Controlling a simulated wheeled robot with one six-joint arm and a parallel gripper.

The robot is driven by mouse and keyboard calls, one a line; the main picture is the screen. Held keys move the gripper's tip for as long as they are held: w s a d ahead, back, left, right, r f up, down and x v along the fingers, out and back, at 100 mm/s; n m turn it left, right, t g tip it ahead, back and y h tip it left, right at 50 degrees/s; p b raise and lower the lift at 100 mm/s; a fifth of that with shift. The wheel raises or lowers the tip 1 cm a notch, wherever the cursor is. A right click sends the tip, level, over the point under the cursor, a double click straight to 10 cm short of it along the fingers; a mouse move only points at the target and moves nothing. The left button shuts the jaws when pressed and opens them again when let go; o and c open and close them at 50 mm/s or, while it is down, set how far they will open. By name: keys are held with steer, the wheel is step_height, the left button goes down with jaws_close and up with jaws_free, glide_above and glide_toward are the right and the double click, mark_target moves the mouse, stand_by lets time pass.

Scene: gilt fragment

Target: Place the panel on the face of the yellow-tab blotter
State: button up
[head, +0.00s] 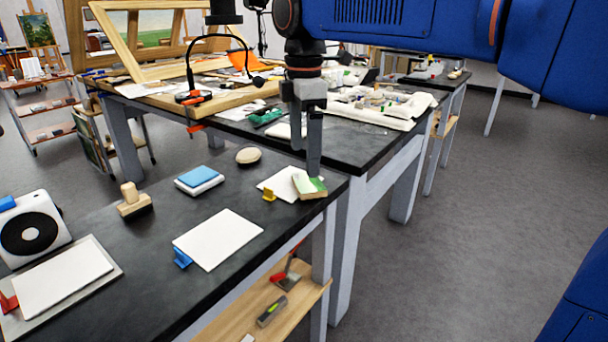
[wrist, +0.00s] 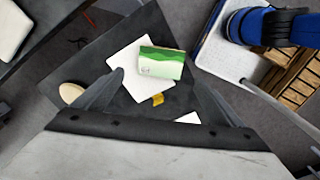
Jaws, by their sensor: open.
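The panel (head: 311,187) is a small block with a green and white painted face; it also shows in the wrist view (wrist: 161,63). It lies partly on the white yellow-tab blotter (head: 275,183) and extends past one edge, near the table's right end. The blotter shows in the wrist view (wrist: 126,60) with its yellow tab (wrist: 158,99) at a near edge. My gripper (head: 314,168) is above the panel in the head view. In the wrist view its fingers (wrist: 156,79) are spread apart with nothing between them; I cannot tell the exact gap to the panel.
A blue-tab blotter (head: 218,239) and a red-tab one (head: 62,281) lie further left on the dark table (head: 145,268). A wooden-handled stamp (head: 133,203), a blue-topped block (head: 199,179) and a round pale object (head: 248,155) stand behind. A cluttered table is beyond.

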mark_target(304, 183)
steer(key=shift+f, duration=3.35)
steer(key=shift+c, duration=0.6)
steer(key=c, duration=1)
